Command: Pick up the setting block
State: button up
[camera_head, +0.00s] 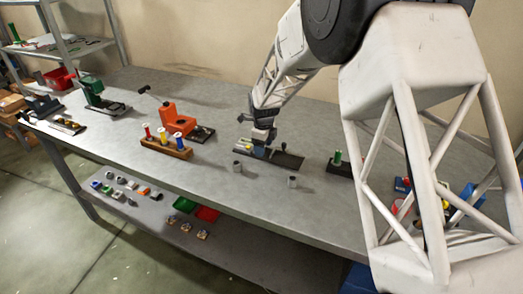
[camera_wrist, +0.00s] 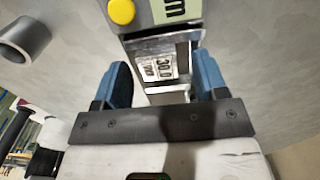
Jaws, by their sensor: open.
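The setting block (camera_wrist: 158,68), a shiny metal block with a "30.0" label, shows in the wrist view between the two blue fingers of my gripper (camera_wrist: 162,62). The fingers are open, one on each side of it, with gaps visible. In the head view my gripper (camera_head: 262,140) is low over a dark base plate (camera_head: 285,159) on the table. The block cannot be made out clearly there.
A gauge with a yellow button (camera_wrist: 121,11) lies right beside the block. Grey hollow cylinders stand nearby, one left (camera_head: 237,166) and one right (camera_head: 292,181). A wooden rack of colored-top pieces (camera_head: 165,148) and an orange device (camera_head: 178,121) stand left on the table.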

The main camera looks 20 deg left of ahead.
jog(key=c, duration=1.2)
jog(key=shift+r, duration=0.15)
jog(key=shift+r, duration=1.35)
jog(key=shift+s+d+r, duration=0.1)
jog(key=shift+r, duration=0.25)
jog(key=s+d, duration=0.3)
jog(key=s, duration=0.1)
jog(key=s+d+r, duration=0.1)
jog(key=s+d, duration=0.2)
jog(key=s, duration=0.1)
jog(key=s+d, duration=0.3)
jog(key=s, duration=0.1)
jog(key=shift+s+d+r, duration=0.1)
jog(key=shift+s+r, duration=0.05)
jog(key=shift+s, duration=0.25)
